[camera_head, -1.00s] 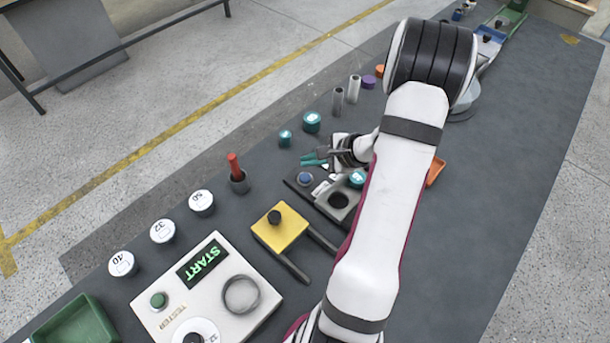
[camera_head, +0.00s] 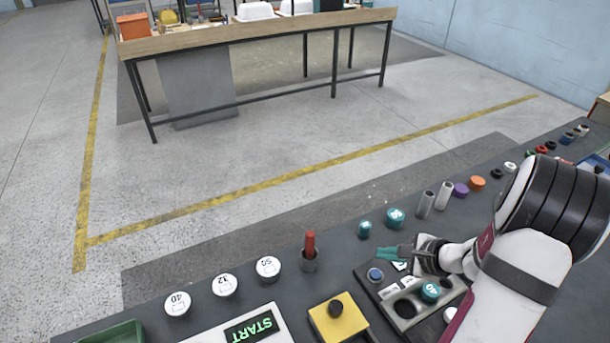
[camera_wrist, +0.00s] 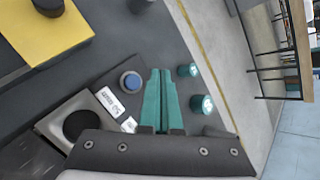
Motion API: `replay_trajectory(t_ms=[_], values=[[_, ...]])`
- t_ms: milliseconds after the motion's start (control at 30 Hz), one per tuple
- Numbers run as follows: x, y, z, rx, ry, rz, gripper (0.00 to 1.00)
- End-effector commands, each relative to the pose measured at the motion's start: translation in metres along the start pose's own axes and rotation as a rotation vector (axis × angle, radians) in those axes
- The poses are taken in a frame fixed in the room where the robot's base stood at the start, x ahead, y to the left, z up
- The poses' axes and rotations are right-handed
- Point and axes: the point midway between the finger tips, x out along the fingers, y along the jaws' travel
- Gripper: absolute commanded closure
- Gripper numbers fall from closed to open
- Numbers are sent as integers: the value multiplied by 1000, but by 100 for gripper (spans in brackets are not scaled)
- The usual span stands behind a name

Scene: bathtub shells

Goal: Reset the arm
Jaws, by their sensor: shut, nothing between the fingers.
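My gripper (camera_head: 392,253) has teal fingers and is shut with nothing between them. In the head view it hovers over the dark table (camera_head: 240,311), above the back part of a grey fixture (camera_head: 408,318). In the wrist view the closed teal fingers (camera_wrist: 157,98) lie side by side, beside a blue button (camera_wrist: 131,82). That blue button also shows in the head view (camera_head: 375,275), just left of the fingers. My forearm hides part of the table at the right.
Near the fingers stand teal cylinders (camera_head: 395,218), grey cylinders (camera_head: 425,204) and a red-topped peg in a cup (camera_head: 309,259). A yellow block (camera_head: 339,321) with a black knob, white numbered weights (camera_head: 268,268) and a START panel (camera_head: 252,329) lie left. Another bench (camera_head: 270,27) stands beyond the open floor.

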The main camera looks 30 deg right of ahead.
Motion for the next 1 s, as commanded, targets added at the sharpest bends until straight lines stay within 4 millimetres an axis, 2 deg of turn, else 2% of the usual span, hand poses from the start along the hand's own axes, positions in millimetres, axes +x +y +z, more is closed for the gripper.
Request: replay_trajectory(t_ms=[67, 167, 200, 267, 300, 367, 400, 500, 600, 700, 1000], values=[[1, -1, 23, -55, -29, 28, 100], [-2, 9, 101, -247, -124, 143, 100], [-7, 23, 142, -358, -174, 214, 100], [-21, 54, 198, -536, -242, 335, 100], [-36, 80, 229, -661, -279, 420, 100], [-63, 123, 263, -857, -315, 550, 100], [-83, 151, 275, -990, -322, 631, 100], [-127, 201, 274, -1276, -290, 782, 100], [-150, 220, 262, -1440, -239, 844, 100], [-158, 224, 254, -1501, -211, 862, 100], [-158, 224, 254, -1503, -207, 864, 100]])
